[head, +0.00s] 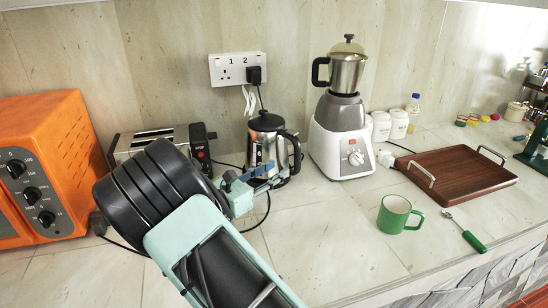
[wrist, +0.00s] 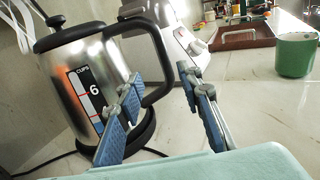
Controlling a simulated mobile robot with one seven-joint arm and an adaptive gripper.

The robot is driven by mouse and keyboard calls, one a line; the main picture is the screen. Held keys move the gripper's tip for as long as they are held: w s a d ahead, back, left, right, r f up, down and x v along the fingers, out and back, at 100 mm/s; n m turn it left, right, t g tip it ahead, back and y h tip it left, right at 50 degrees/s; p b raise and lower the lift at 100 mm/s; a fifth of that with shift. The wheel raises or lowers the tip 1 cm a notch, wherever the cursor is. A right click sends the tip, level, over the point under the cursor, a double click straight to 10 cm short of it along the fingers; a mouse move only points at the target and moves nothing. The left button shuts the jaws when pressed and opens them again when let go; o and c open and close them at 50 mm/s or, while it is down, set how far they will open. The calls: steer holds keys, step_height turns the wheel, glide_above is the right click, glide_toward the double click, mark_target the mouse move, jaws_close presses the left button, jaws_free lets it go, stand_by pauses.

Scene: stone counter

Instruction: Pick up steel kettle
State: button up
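The steel kettle (head: 260,150) stands upright on the counter below the wall socket, with a black lid and a black loop handle on its right side. In the wrist view the kettle (wrist: 80,70) fills the left side, and its "CUPS 6" gauge shows. My gripper (head: 262,180) is in front of the kettle's lower part, near the handle. In the wrist view my gripper (wrist: 162,82) is open, with its blue-padded fingers apart. The handle (wrist: 163,60) appears between them; I cannot tell whether either finger touches it. Part of the kettle's base is hidden.
A blender (head: 342,130) stands close right of the kettle. A toaster (head: 160,140) and an orange oven (head: 70,160) are on the left. A green mug (head: 395,214), a spoon (head: 465,232) and a wooden tray (head: 455,172) are right. The front middle counter is clear.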

mark_target(295, 160)
steer(key=x, duration=0.8)
steer(key=shift+d+r, duration=0.2)
steer(key=shift+d, duration=0.35)
steer(key=shift+w+d, duration=0.25)
steer(key=shift+w, duration=0.05)
jaws_close()
steer(key=shift+r, duration=0.25)
